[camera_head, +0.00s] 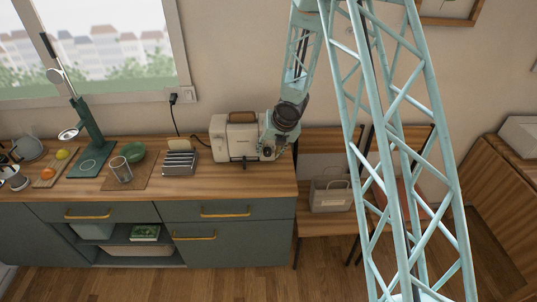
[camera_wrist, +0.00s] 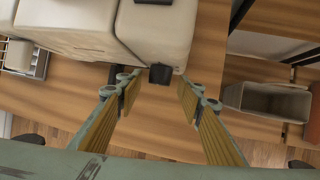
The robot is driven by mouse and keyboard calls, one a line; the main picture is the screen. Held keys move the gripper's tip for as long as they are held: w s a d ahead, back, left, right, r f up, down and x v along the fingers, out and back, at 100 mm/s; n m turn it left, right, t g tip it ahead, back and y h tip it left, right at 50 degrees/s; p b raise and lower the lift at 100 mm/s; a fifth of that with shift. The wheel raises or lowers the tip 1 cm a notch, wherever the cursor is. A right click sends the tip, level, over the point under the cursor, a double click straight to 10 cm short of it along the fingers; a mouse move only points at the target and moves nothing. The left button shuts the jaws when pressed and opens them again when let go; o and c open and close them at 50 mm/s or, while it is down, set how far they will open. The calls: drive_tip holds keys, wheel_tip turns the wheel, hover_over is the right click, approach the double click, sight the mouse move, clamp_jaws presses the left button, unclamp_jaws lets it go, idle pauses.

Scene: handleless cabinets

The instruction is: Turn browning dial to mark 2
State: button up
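A cream toaster (camera_head: 225,147) with a brown top stands at the right end of the wooden counter. In the wrist view the toaster (camera_wrist: 88,28) fills the upper left. A small dark knob (camera_wrist: 160,73) sticks out from its near edge; I cannot tell for sure that it is the browning dial, and no marks are readable. My gripper (camera_wrist: 158,92) is open, with the knob just beyond and between the fingertips, apart from both fingers. In the head view my gripper (camera_head: 267,152) is beside the toaster's right end and hides part of it.
A slotted metal rack (camera_head: 179,161) stands left of the toaster. A glass (camera_head: 121,169), a green bowl (camera_head: 133,151) and a green lamp (camera_head: 88,122) are farther left. A grey bag (camera_head: 331,195) sits on a lower bench to the right. The counter before the toaster is clear.

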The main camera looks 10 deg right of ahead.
drive_tip(key=shift+w+f, duration=0.2)
drive_tip(key=shift+f, duration=0.2)
drive_tip(key=c, duration=0.8)
drive_tip(key=shift+c, duration=0.2)
